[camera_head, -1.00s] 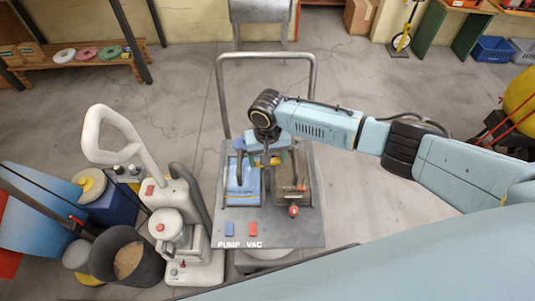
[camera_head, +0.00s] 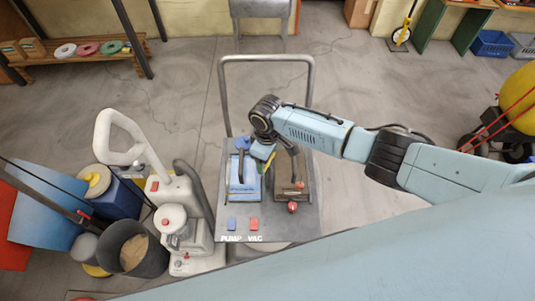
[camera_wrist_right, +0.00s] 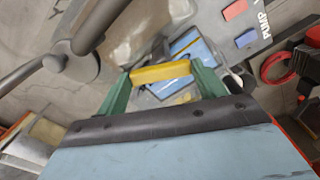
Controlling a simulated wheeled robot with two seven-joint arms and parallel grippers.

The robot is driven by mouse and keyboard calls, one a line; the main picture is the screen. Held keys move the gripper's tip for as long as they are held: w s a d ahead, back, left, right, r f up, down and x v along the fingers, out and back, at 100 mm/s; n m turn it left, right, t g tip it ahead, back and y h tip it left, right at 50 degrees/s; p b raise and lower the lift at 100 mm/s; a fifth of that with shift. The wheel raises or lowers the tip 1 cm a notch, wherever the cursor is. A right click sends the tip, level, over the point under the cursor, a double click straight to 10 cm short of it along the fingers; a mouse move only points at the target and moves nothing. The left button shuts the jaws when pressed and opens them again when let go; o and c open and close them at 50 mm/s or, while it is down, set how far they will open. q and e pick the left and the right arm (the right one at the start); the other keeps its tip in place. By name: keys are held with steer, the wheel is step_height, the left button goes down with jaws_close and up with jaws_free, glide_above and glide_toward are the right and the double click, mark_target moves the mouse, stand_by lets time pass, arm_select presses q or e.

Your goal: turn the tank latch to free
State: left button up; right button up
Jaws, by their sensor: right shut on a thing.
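A cart (camera_head: 228,210) stands in the middle of the head view, with a blue unit (camera_head: 243,192) on its left and a brown unit (camera_head: 291,196) on its right. A yellow bar (camera_head: 269,163), which looks like the latch, shows between the two units. My right gripper (camera_head: 262,152) reaches over it from the right. In the right wrist view the gripper's green fingers (camera_wrist_right: 162,74) are shut on the yellow bar (camera_wrist_right: 160,73), one at each end. The wrist hides much of the latch's mount. My left gripper is not in view.
The cart's tall grey handle (camera_head: 267,58) rises behind my wrist. A red knob (camera_head: 292,207) sits at the front of the brown unit. A white upright machine (camera_head: 176,190) and a dark bucket (camera_head: 134,250) stand close on the left.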

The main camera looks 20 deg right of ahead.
steer(key=n, duration=0.5)
steer(key=shift+n, duration=0.3)
stand_by(0.4)
steer(key=o, duration=1)
step_height(320, 180, up, 13)
steer(key=shift+r+p, duration=0.2)
steer(key=shift+p, duration=0.6)
